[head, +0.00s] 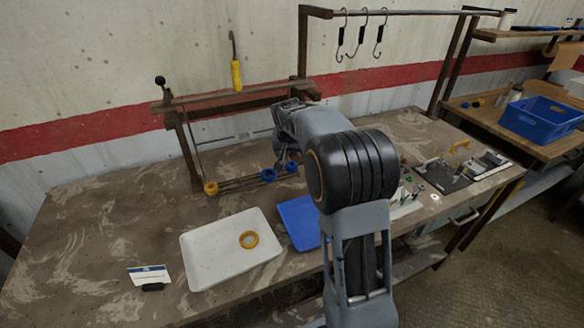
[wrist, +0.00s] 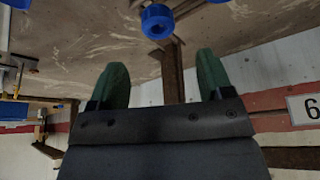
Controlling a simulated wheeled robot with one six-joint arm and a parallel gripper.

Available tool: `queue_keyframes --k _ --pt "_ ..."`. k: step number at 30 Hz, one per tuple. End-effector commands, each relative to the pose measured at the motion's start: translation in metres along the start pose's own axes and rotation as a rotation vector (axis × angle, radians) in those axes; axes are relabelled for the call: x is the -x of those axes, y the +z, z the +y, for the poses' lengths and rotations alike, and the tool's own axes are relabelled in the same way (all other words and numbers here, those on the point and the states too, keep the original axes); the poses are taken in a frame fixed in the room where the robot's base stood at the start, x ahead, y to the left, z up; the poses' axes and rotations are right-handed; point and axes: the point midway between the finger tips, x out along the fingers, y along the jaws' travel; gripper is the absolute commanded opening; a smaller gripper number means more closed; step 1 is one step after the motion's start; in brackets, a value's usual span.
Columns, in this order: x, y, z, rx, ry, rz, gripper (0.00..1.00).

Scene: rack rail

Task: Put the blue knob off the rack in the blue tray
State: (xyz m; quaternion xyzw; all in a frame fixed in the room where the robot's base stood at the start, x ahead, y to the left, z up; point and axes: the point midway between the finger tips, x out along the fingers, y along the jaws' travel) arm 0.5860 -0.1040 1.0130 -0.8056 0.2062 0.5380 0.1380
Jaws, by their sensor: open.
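Two blue knobs (head: 268,175) (head: 291,167) sit on the low rack (head: 240,181) on the table, to the right of a yellow knob (head: 211,188). In the wrist view one blue knob (wrist: 157,22) shows near the top middle, beyond and apart from the fingertips. My gripper (wrist: 162,78) is open and empty, its two green fingers spread. In the head view it is mostly hidden behind my arm, close to the right end of the rack. The blue tray (head: 298,220) lies flat nearer the front, partly hidden by my arm; its visible part looks empty.
A white tray (head: 205,262) holding a yellow ring (head: 249,239) stands left of the blue tray. A wooden frame (head: 190,150) rises behind the rack. A blue crate (head: 541,118) is on another bench at right.

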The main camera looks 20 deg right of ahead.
Motion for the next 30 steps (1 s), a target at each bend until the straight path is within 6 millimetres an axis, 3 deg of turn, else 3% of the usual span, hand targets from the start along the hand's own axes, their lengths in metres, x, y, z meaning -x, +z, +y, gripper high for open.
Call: queue_keyframes --k 10,21,30 --pt "-0.025 0.001 0.001 0.001 0.001 -0.003 0.73" --pt "-0.068 0.002 0.001 0.002 0.000 -0.002 0.73" --pt "-0.071 0.002 0.001 0.002 -0.001 0.000 0.73"
